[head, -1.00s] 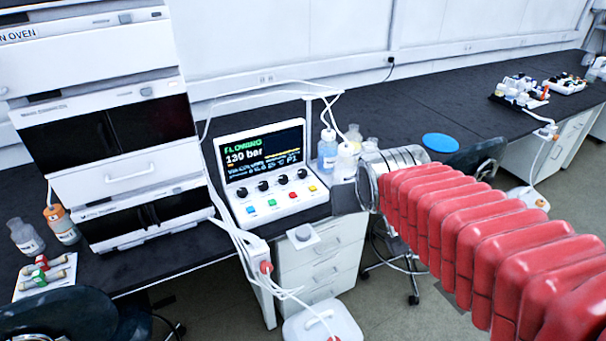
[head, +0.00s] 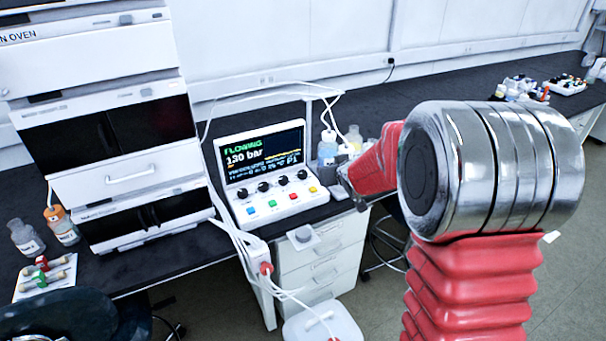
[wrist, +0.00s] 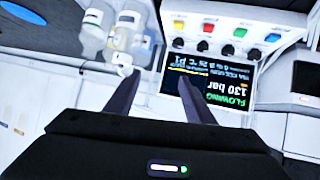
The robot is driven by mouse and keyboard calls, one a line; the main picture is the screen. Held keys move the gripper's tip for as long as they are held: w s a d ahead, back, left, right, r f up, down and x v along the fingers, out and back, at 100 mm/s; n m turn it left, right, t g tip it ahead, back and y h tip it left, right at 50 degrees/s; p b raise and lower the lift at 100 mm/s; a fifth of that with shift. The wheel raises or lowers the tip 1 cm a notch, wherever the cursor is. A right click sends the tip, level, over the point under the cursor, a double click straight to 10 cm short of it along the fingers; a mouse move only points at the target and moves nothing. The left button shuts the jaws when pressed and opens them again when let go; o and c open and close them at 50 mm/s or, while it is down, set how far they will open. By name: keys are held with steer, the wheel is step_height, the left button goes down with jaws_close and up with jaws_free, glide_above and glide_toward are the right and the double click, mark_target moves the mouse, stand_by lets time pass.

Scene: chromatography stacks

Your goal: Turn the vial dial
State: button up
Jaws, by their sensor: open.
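The control box (head: 262,175) stands on the dark bench with a lit screen reading "FLOWING 130 bar". Below the screen is a row of several black dials (head: 283,180), with coloured buttons in front. I cannot read which dial is the vial one. The wrist view shows the box upside down, with its dials (wrist: 203,46) beyond the screen. My gripper (wrist: 159,77) is open and empty, its fingers apart and pointing toward the box's end beside the bottles. In the head view my gripper (head: 350,185) is just right of the box, apart from the dials and partly hidden.
Bottles (head: 327,150) stand behind and right of the box, close to my gripper. A tall instrument stack (head: 120,150) is at the left. White tubing arches behind the box.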

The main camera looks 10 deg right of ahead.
mark_target(304, 174)
steer(key=w+a+f+n+t+y, duration=0.1)
steer(key=w+a+f+y, duration=0.1)
steer(key=w+f, duration=0.5)
step_height(304, 174, down, 4)
steer(key=shift+f+y, duration=0.2)
steer(key=shift+y, duration=0.2)
steer(key=shift+w, duration=0.15)
steer(key=x, duration=1.3)
steer(key=shift+w+a, duration=0.15)
steer(key=shift+w, duration=0.25)
steer(key=shift+c, duration=0.4)
